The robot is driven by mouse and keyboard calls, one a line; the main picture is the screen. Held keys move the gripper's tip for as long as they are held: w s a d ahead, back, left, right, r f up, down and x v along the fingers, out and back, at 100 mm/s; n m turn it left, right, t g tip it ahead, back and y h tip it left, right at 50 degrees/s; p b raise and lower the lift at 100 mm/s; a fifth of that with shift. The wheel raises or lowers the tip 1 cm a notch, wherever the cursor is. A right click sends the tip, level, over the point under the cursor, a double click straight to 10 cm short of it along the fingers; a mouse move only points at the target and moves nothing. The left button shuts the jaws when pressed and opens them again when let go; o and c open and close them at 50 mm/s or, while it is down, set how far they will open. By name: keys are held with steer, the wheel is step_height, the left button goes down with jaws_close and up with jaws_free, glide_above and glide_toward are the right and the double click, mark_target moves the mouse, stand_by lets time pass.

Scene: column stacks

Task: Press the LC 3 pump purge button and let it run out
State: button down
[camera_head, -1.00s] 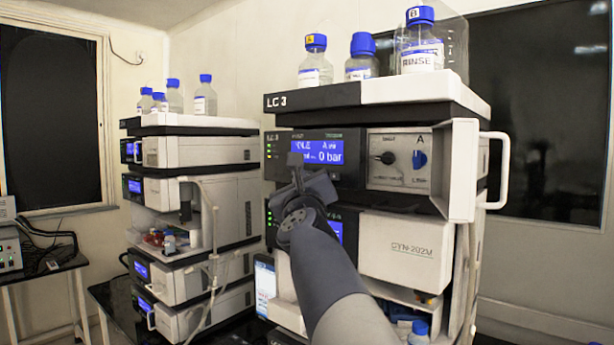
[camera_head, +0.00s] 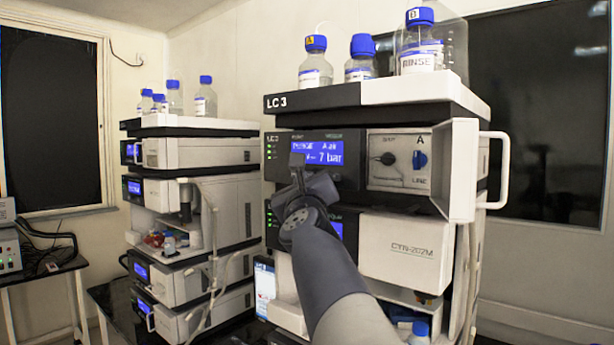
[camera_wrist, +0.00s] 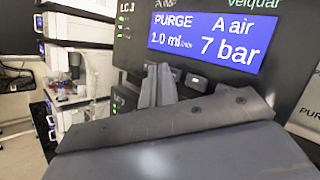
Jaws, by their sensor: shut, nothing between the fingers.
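The LC 3 stack (camera_head: 310,104) stands right of centre in the head view. Its pump module has a blue display (camera_head: 322,152), with the display also in the wrist view (camera_wrist: 206,38) reading PURGE, A air, 1.0 ml/min, 7 bar. My gripper (camera_head: 297,160) is shut and empty, its fingertips at the pump front just below the left part of the display. In the wrist view the closed fingers (camera_wrist: 160,86) cover part of the button row. A dark button (camera_wrist: 196,82) shows right of them. The purge button cannot be made out, and contact is unclear.
An open white door with a handle (camera_head: 497,170) sticks out at the stack's right. A valve panel with a blue knob (camera_head: 419,160) is beside the display. Bottles, including RINSE (camera_head: 417,63), stand on top. Another instrument stack (camera_head: 200,152) is at left.

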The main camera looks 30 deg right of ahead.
steer(key=shift+s+a, duration=0.25)
steer(key=shift+a, duration=0.45)
steer(key=a+p, duration=0.1)
steer(key=s+a+p, duration=0.1)
steer(key=a, duration=0.2)
steer(key=shift+s+a+p, duration=0.35)
steer(key=shift+s+p, duration=0.05)
stand_by(0.3)
steer(key=shift+s+a+p, duration=0.35)
steer(key=shift+a+p, duration=0.2)
steer(key=shift+a, duration=0.4)
steer(key=shift+s+a+p, duration=0.3)
steer(key=shift+a+p, duration=0.25)
steer(key=shift+a, duration=0.35)
